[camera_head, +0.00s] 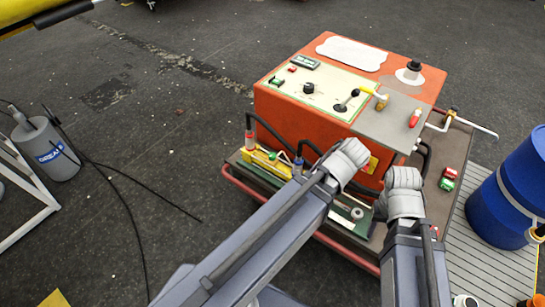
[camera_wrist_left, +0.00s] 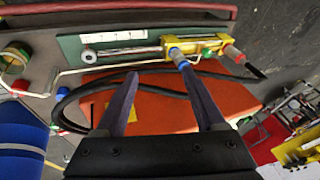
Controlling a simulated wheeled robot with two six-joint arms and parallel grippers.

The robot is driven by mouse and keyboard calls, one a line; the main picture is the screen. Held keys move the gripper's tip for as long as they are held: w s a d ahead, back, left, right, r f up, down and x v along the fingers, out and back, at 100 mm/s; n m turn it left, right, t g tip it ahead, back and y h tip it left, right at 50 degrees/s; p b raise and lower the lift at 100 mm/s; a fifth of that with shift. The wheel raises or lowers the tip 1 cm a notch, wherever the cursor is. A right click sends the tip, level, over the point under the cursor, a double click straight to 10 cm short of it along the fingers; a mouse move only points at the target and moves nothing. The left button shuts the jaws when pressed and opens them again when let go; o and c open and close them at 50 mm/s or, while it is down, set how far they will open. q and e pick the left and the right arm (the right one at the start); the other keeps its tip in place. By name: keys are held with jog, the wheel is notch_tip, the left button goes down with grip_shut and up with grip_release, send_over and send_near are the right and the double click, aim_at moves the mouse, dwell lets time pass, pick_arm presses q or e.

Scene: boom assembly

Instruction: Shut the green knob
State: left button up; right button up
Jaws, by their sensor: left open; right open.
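A green knob (camera_head: 446,184) sits beside a red one on the right part of the machine's lower deck in the head view. In the left wrist view a green knob (camera_wrist_left: 14,54) shows at the far left, next to a red one. A smaller green part (camera_head: 272,156) sits on the yellow valve block at the deck's left. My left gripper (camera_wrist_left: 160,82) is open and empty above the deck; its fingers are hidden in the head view. My right gripper (camera_head: 403,180) is at the deck's right, left of the green and red knobs; its fingertips are hidden behind its wrist.
The orange machine box (camera_head: 310,121) with a control panel stands behind the deck. Black hoses (camera_wrist_left: 150,70) cross near the left fingers. A red rail (camera_head: 280,217) runs along the front. A blue barrel (camera_head: 505,195) stands at the right. Open floor lies left.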

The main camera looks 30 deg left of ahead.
pick_arm(q)
jog(key=w+a+f+n+t+y+b, duration=0.25)
jog(key=w+a+f+b, duration=0.25)
jog(key=a+f+b, duration=0.3)
jog(key=n+t+y+b, duration=0.4)
jog(key=t+b, duration=0.3)
jog(key=b, duration=1.8)
send_over(272, 158)
jog(key=s+d, duration=0.4)
jog(key=d, duration=0.1)
notch_tip(272, 158, down, 10)
jog(key=a+f+t+b, duration=0.1)
jog(key=f+b, duration=0.1)
jog(key=b, duration=0.1)
jog(key=w+a+f+t+b, duration=0.1)
jog(key=f+b, duration=0.2)
jog(key=b, duration=0.1)
jog(key=a+f+m+t+h+b, duration=0.1)
jog(key=f+b, duration=0.1)
jog(key=b, duration=0.2)
jog(key=shift+w+a+f, duration=0.15)
jog(key=shift+a+f, duration=0.05)
jog(key=shift+f, duration=0.05)
jog(key=shift+w+r, duration=0.1)
jog(key=x, duration=0.7)
jog(key=shift+w+a, duration=0.2)
jog(key=shift+w, duration=0.1)
